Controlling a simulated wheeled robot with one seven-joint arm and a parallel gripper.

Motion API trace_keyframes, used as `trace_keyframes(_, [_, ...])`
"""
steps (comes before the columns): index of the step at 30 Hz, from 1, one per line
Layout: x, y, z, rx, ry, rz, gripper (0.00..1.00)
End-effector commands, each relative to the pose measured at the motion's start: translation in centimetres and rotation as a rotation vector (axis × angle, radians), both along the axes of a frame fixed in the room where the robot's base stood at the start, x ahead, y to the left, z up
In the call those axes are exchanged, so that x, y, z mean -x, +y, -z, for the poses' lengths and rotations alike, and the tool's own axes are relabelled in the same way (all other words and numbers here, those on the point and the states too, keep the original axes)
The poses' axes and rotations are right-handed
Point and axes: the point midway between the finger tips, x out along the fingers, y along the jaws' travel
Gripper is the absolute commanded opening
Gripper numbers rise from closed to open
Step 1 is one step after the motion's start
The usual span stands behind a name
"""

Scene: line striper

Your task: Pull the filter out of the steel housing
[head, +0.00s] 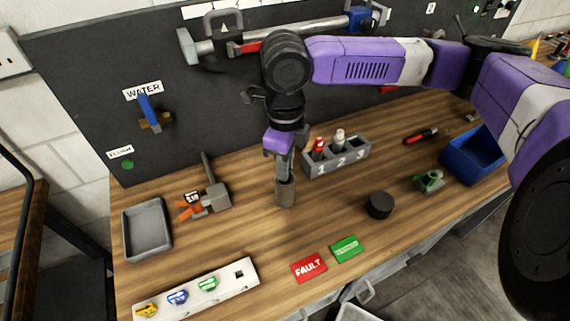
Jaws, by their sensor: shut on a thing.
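A small upright grey-brown cylinder (285,194), which looks like the steel housing, stands on the wooden bench in the middle of the head view. My gripper (286,175) points straight down right at its top, with its fingers close together. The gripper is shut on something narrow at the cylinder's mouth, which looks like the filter. The fingers hide most of it, and I cannot tell how far it sits inside the housing.
A black round cap (380,205) lies to the right. A numbered grey rack (337,156) with bottles stands behind it. FAULT (309,268) and green (346,249) cards lie in front. A blue bin (474,155) is right.

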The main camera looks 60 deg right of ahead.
Motion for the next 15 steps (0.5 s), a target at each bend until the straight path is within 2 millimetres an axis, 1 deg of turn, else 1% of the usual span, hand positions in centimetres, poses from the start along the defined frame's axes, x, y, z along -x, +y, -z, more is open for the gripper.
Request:
trace_keyframes(10, [0.0,0.0,-0.5,0.000,0.000,0.000,0.00])
trace_keyframes(15, [0.0,0.0,-1.3,0.000,-0.001,0.000,0.00])
